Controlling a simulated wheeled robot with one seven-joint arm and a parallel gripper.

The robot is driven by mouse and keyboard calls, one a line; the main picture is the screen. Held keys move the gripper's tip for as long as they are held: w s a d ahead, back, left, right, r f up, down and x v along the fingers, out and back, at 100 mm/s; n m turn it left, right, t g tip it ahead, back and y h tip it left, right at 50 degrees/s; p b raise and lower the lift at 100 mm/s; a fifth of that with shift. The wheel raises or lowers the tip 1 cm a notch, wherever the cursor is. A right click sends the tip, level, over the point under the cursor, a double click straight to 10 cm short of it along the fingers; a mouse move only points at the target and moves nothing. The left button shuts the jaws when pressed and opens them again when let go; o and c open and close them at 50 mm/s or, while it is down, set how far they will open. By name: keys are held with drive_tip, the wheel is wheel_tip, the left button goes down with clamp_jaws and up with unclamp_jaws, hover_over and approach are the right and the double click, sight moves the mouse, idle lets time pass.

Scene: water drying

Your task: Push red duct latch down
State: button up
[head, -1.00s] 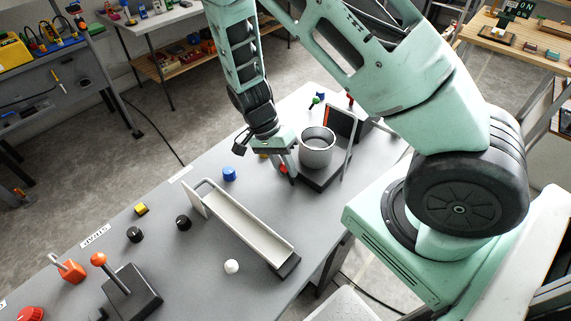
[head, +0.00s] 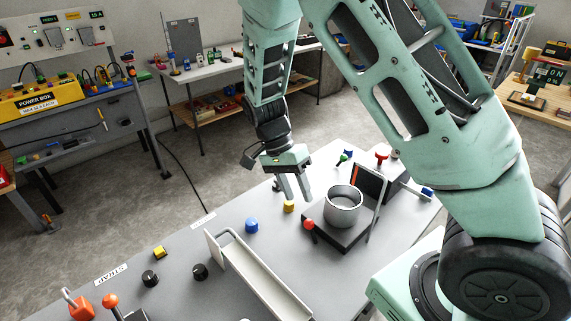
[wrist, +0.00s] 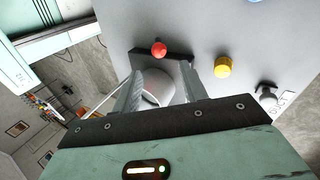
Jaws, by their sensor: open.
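A red ball-shaped knob (head: 309,225) sits at the near left corner of a black base (head: 345,238) that carries a grey metal cup (head: 343,212). It also shows in the wrist view (wrist: 158,49). A second red knob (head: 382,157) stands behind the black panel. I cannot tell which red part is the duct latch. My gripper (head: 293,196) points down, open and empty, above the table, up and left of the red ball and apart from it. In the wrist view the cup lies between and beyond my fingers.
A yellow knob (head: 289,207) and a blue knob (head: 252,226) stand left of the base. A metal handle (head: 378,205) rises right of the cup. A white trough (head: 262,280) lies in front.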

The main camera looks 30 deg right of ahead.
drive_tip(key=v, duration=0.8)
drive_tip(key=shift+b, duration=0.3)
drive_tip(key=shift+s, duration=0.1)
drive_tip(key=s+a+r+n+t+y, duration=0.1)
drive_tip(key=s+a+r+n+t, duration=0.1)
drive_tip(key=s+a+n, duration=0.5)
drive_tip(key=s+a+r+n+t+y, duration=0.1)
drive_tip(key=s+a+n, duration=0.6)
drive_tip(key=s+n, duration=0.7)
drive_tip(key=shift+s+a+r+n+t, duration=0.3)
drive_tip(key=shift+s+r+t, duration=0.35)
drive_tip(key=shift+t, duration=0.45)
